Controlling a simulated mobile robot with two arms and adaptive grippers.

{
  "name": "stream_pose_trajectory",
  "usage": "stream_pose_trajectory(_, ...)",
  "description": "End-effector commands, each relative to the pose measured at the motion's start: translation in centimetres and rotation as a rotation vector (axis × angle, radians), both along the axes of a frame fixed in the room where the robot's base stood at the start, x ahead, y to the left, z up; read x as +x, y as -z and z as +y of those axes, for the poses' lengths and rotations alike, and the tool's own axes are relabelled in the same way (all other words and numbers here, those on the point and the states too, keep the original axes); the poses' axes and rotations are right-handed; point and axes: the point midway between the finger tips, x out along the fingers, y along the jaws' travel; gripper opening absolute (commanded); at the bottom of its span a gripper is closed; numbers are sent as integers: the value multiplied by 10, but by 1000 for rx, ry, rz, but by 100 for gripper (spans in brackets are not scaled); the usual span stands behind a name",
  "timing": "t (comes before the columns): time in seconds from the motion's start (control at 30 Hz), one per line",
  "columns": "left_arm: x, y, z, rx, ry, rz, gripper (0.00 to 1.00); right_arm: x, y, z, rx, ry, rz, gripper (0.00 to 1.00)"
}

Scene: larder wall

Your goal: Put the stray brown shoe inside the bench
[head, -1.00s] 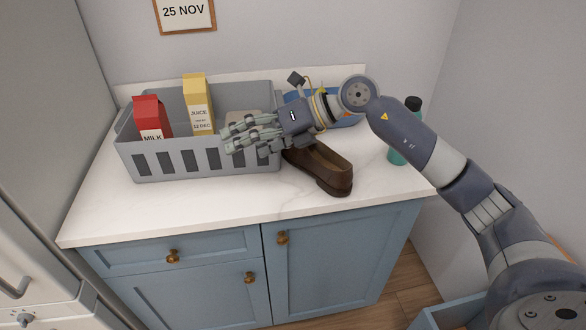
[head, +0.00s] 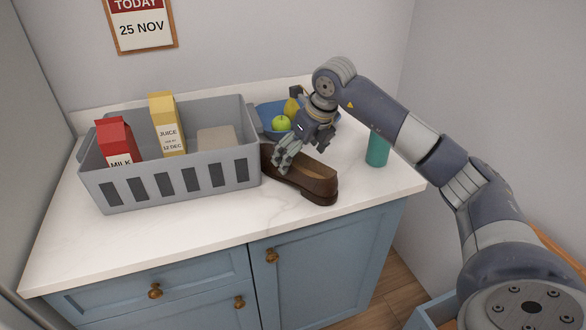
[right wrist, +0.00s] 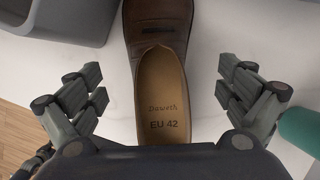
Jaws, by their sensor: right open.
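The brown shoe (head: 314,182) lies on the white countertop, right of the grey crate, its heel toward the front right. My right gripper (head: 285,160) is over the shoe's front part and opening in the head view. In the right wrist view the open fingers (right wrist: 160,95) stand on either side of the shoe (right wrist: 155,35), apart from it. Its tan insole reads "EU 42". My left gripper is not in view. No bench is clearly identifiable; a blue edge (head: 432,312) shows at the bottom right, mostly cut off.
The grey crate (head: 185,185) holds a red milk carton (head: 118,140), a yellow juice carton (head: 167,125) and a beige item. A blue bowl (head: 268,112) with fruit stands behind the shoe. A teal bottle (head: 377,150) stands to its right. The front of the countertop (head: 200,235) is clear.

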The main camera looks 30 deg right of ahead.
Motion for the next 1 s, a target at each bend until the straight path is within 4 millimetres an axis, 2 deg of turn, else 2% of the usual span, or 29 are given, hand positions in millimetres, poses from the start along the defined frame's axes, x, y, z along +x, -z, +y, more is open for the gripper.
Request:
stream_pose_trajectory(0.4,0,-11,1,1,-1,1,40,15,47,3,2,-1,1,96)
stream_pose_trajectory(0.67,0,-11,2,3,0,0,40,17,51,3,1,-1,-1,96)
stream_pose_trajectory(0.77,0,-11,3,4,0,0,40,17,51,3,1,-1,-1,78)
stream_pose_trajectory(0.93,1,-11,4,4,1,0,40,17,51,3,1,-1,-1,39)
stream_pose_trajectory(0.97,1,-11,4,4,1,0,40,17,51,3,1,-1,-1,34)
stream_pose_trajectory(1.0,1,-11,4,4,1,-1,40,17,51,3,1,-1,-1,34)
